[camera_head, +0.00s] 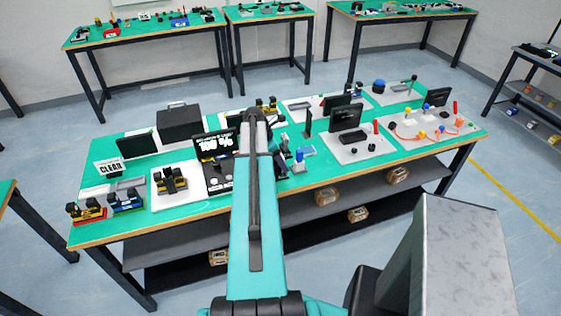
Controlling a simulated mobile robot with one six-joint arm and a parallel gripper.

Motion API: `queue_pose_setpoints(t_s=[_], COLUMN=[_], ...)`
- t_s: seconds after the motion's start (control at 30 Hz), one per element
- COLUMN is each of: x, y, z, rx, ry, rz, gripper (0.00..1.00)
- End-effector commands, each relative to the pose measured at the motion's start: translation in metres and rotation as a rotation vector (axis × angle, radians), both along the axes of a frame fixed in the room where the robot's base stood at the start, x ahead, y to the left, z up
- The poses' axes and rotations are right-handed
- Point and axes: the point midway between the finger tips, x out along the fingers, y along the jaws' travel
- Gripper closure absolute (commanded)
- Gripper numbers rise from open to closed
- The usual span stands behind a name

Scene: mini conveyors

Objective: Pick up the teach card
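I cannot tell for sure which thing is the teach card. A dark panel with white "100 %" lettering (214,143) stands left of my arm. My teal arm reaches up the middle of the view over the table. My gripper cannot be made out at its far end, and the arm hides part of the table.
Small conveyor units (170,182) and a black case (180,122) stand on the table's left half. A dark screen (346,118) and a board with orange and yellow knobs (432,128) are on the right. Boxes (326,196) lie on the shelf below.

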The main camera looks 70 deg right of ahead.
Motion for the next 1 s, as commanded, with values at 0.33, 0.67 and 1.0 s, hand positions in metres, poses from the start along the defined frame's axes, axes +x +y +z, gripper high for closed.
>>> queue_pose_setpoints(t_s=[0.33,0.67,1.0], x=[-0.0018,-0.0017,-0.0017], y=[-0.0016,-0.0015,-0.0015], z=[-0.0081,-0.0078,-0.0077], rx=[0.0,0.0,0.0], ry=[0.0,0.0,0.0], rz=[0.001,0.001,0.002], gripper=[0.39,0.39,0.83])
